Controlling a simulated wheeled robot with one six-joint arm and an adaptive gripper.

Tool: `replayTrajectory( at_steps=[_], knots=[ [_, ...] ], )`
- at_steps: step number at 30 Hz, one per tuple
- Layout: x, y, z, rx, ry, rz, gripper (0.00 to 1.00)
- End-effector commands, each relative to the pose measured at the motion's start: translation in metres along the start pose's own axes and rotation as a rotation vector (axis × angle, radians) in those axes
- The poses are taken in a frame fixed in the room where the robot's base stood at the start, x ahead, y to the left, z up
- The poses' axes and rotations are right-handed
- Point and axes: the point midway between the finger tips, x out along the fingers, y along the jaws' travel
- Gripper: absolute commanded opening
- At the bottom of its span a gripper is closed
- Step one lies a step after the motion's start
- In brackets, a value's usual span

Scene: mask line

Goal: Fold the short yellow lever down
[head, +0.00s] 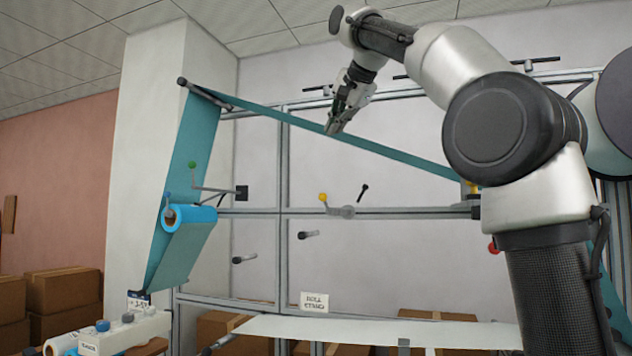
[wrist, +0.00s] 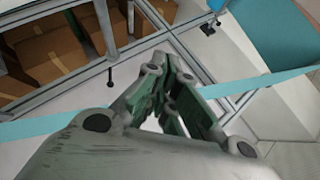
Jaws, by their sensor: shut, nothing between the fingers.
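The short lever with a yellow ball knob (head: 323,197) sits on the grey middle rail in the head view. Its knob stands up to the left of its grey pivot (head: 346,211). Another yellow part (head: 472,187) shows further right, partly hidden by my arm, and I cannot tell its shape. My gripper (head: 335,128) is shut and empty, pointing down, and appears above the yellow knob in the picture, near the teal web. In the wrist view my gripper's fingers (wrist: 182,80) are together. I make out no yellow lever in the wrist view.
The teal web (head: 290,122) slants across the frame by my gripper. A green-knobbed lever (head: 192,165) and a blue roll (head: 190,217) are at left. A black-tipped peg (head: 363,192) stands right of the yellow knob. A white sheet (head: 380,331) lies below; cardboard boxes (head: 62,290) are at left.

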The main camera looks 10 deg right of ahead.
Motion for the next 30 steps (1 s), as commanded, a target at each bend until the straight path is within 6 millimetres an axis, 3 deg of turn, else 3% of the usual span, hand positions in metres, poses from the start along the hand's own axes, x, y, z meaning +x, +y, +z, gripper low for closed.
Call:
replayTrajectory(
  at_steps=[1,4,7,11,17,27,30],
  knots=[
    [-0.018,0.011,0.0,-0.004,-0.009,0.052,0.0],
    [-0.037,0.039,0.007,-0.011,-0.044,0.173,0.0],
    [-0.043,0.06,0.015,-0.016,-0.077,0.263,0.0],
    [-0.042,0.07,0.019,-0.02,-0.097,0.305,0.0],
    [-0.016,0.079,0.022,-0.022,-0.099,0.306,0.0],
    [0.053,0.101,0.029,-0.021,-0.098,0.305,0.0],
    [0.061,0.102,0.044,-0.024,-0.1,0.301,0.0]
  ],
)
